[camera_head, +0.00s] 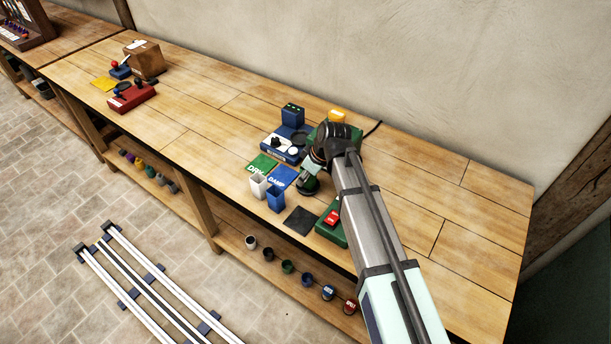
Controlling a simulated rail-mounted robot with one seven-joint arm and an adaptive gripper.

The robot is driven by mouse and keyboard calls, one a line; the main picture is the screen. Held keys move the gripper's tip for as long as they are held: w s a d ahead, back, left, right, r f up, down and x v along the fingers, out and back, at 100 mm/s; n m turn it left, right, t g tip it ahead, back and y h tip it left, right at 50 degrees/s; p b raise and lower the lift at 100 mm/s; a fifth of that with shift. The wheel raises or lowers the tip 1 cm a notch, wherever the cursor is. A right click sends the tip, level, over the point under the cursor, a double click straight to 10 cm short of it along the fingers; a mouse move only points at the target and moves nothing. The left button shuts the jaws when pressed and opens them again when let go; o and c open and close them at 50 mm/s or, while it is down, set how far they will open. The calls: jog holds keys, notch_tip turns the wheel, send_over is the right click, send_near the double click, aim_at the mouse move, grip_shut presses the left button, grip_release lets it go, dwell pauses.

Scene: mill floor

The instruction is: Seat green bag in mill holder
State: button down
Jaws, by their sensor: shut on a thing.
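My gripper (311,175) is over the bench among the blue and green equipment, pointing down. It is shut on a small dark green thing (308,186), which looks like the green bag. The bag is tiny here, and its contact with the bench cannot be told. A green machine (331,233) with a red front part stands at the bench's front edge, partly hidden by my arm. Another dark green body (326,127) shows behind my wrist, also partly hidden. I cannot tell which of these has the mill holder.
A blue device (279,151), a green card (262,164), a blue card (283,177), a white cup (258,187) and a blue cup (276,199) crowd the left side. A black mat (299,221) lies in front. The bench's right end is clear.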

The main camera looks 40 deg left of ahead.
jog(key=shift+f+b, duration=0.4)
jog(key=shift+f, duration=0.2)
dwell(0.3)
jog(key=c, duration=1)
grip_release()
jog(key=p+v, duration=0.4)
jog(key=v, duration=0.7)
jog(key=shift+p, duration=0.4)
